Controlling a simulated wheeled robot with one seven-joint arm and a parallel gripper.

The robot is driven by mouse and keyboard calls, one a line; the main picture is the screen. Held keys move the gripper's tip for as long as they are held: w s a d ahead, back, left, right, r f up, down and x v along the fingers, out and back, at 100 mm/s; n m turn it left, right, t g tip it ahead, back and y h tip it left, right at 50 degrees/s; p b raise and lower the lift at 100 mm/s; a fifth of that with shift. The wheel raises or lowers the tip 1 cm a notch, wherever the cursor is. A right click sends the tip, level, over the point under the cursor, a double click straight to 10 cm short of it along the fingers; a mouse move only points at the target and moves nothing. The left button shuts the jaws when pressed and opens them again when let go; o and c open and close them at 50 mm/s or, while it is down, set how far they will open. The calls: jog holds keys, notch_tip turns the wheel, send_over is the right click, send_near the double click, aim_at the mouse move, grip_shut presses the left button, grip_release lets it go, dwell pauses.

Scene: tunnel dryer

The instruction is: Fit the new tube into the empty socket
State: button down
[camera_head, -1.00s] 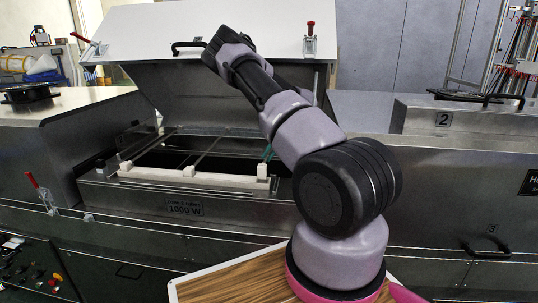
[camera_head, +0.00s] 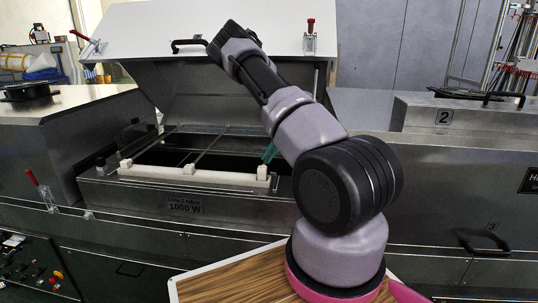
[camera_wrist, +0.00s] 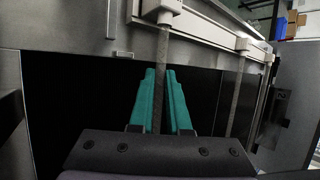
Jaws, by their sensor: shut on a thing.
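My gripper (camera_wrist: 160,78) has teal fingers shut on a long grey tube (camera_wrist: 158,55) in the wrist view. The tube runs from between the fingers up to a white socket block (camera_wrist: 162,8); I cannot tell whether its end is seated. In the head view a teal finger of my gripper (camera_head: 268,153) shows inside the open dryer, close to the right-hand socket block (camera_head: 262,172) on the white rail (camera_head: 190,177). Most of the gripper and the held tube are hidden there by my arm and the dryer.
Other tubes (camera_head: 207,148) lie across the dark opening to the left; one (camera_wrist: 236,95) shows at the right in the wrist view. The raised lid (camera_head: 150,35) stands behind my arm. The steel front wall (camera_head: 105,195) borders the opening.

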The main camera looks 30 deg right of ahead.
jog(key=shift+f, duration=0.75)
jog(key=c, duration=0.8)
grip_release()
jog(key=shift+r, duration=0.1)
